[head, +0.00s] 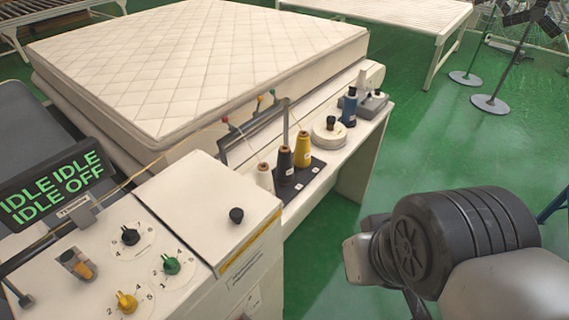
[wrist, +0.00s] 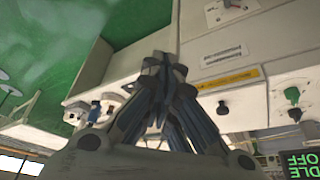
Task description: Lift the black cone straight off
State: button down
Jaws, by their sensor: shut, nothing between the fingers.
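The black cone (head: 284,166) stands upright on a dark base plate on the white bench in the head view. A white cone (head: 265,178) stands to its left and a yellow cone (head: 302,151) to its right, close by. I cannot pick out the black cone in the wrist view, where my fingers cover the middle. My gripper (wrist: 163,62) is shut and empty in the wrist view, in front of the white cabinet. In the head view only my arm shows at the lower right, apart from the cones.
A thin upright post (head: 286,122) rises behind the cones. A white spool (head: 329,133) and a blue bottle (head: 349,107) stand further right. The quilted mattress (head: 195,60) lies behind. A control panel (head: 115,265) with knobs is at lower left. Green floor is open at right.

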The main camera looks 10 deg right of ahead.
aim_at(284, 175)
jog(key=i+l, duration=0.1)
jog(key=l, duration=0.15)
jog(key=i+l, duration=0.15)
jog(key=l, duration=0.15)
jog(key=i+z, duration=0.15)
jog(key=i, duration=1)
